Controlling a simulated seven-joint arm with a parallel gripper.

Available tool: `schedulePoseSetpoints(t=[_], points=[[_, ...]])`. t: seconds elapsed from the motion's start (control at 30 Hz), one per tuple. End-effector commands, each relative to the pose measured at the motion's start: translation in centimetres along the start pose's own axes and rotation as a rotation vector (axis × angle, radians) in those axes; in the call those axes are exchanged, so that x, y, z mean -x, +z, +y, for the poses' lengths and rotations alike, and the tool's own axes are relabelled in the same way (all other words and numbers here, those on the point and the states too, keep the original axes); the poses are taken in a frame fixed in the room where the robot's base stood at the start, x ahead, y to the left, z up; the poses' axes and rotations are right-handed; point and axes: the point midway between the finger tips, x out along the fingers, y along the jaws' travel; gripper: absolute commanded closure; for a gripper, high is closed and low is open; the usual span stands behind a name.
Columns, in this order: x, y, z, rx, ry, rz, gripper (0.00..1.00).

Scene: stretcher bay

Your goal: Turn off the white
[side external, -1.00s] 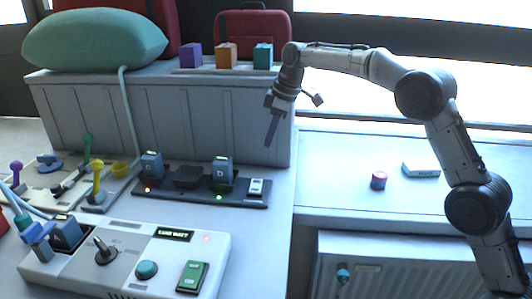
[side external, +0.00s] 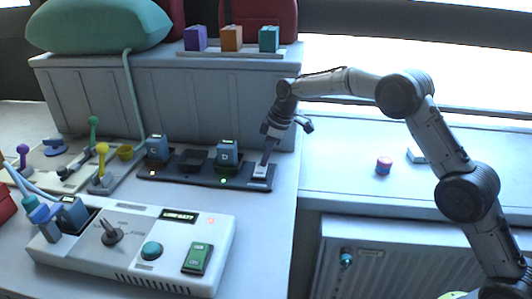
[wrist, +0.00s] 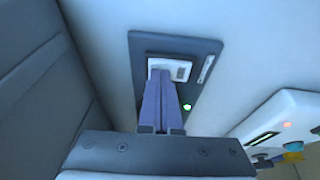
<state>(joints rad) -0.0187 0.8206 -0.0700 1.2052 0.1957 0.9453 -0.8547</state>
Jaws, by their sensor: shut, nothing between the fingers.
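The white switch (side external: 260,173) sits at the right end of a dark power strip (side external: 210,183). In the wrist view the white switch (wrist: 182,71) is partly covered by my fingers. My gripper (side external: 264,164) is shut and empty, pointing down with its fingertips at the white switch; in the wrist view the closed fingertips (wrist: 160,74) overlap its left part. I cannot tell whether they press it or only hover just above it. Which way the switch is set is hidden.
Blue plug blocks (side external: 227,153) stand on the strip, with a green light (side external: 223,181) in front of one. A white console (side external: 130,250) with a green rocker (side external: 197,258) is in front. A panelled box wall (side external: 180,105) rises close behind. Open counter lies to the right.

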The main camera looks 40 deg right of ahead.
Motion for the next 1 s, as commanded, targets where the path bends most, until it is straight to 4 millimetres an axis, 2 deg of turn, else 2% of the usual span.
schedulePoseSetpoints(t=[0.23, 0.37, 0.6, 1.0], points=[[0.0, 0.0, 0.0, -0.001, 0.000, 0.000, 1.00], [-0.9, 0.3, 0.5, -0.002, -0.001, -0.001, 1.00], [-0.8, 0.3, 0.3, -0.001, -0.002, -0.002, 1.00], [-0.6, 0.3, -1.1, -0.001, -0.007, -0.006, 1.00]])
